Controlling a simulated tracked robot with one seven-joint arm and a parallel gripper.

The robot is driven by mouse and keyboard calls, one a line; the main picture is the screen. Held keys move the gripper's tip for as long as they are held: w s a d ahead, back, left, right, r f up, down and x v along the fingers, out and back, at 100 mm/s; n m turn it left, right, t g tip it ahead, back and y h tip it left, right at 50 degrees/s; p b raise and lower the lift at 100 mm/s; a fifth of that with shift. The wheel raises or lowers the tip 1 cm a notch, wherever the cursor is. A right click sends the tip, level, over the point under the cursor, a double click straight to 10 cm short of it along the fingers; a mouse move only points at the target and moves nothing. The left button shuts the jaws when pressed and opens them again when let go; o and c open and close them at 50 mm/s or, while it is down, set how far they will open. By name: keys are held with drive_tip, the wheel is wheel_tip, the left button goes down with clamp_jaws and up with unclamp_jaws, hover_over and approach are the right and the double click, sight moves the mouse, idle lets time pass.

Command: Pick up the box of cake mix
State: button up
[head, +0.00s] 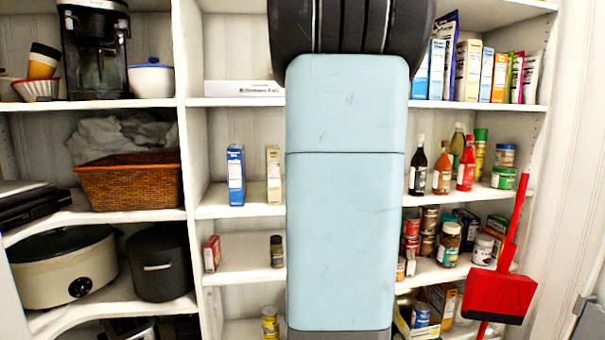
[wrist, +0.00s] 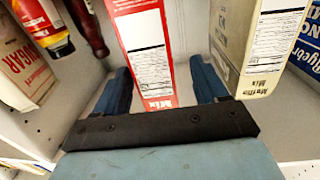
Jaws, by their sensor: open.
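A red and white box (wrist: 148,50) with "Mix" on its lower edge stands in the middle of the wrist view. It appears to be the cake mix, though the rest of its name is not readable. My gripper (wrist: 160,78) is open, with one blue finger to each side of this box and gaps between. I cannot tell how far the fingers reach along its sides. In the head view my arm covers the middle of the shelves, so the red box and my fingers are hidden there.
A cream muffin mix box (wrist: 250,50) stands close beside the right finger, with a blue box (wrist: 303,45) beyond it. Shelf boards (head: 240,210) lie above and below this level.

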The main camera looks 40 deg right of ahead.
drive_tip(key=shift+x, duration=2)
drive_tip(key=shift+s+d+f, duration=0.1)
drive_tip(key=shift+d, duration=0.05)
drive_tip(key=shift+c, duration=0.3)
clamp_jaws()
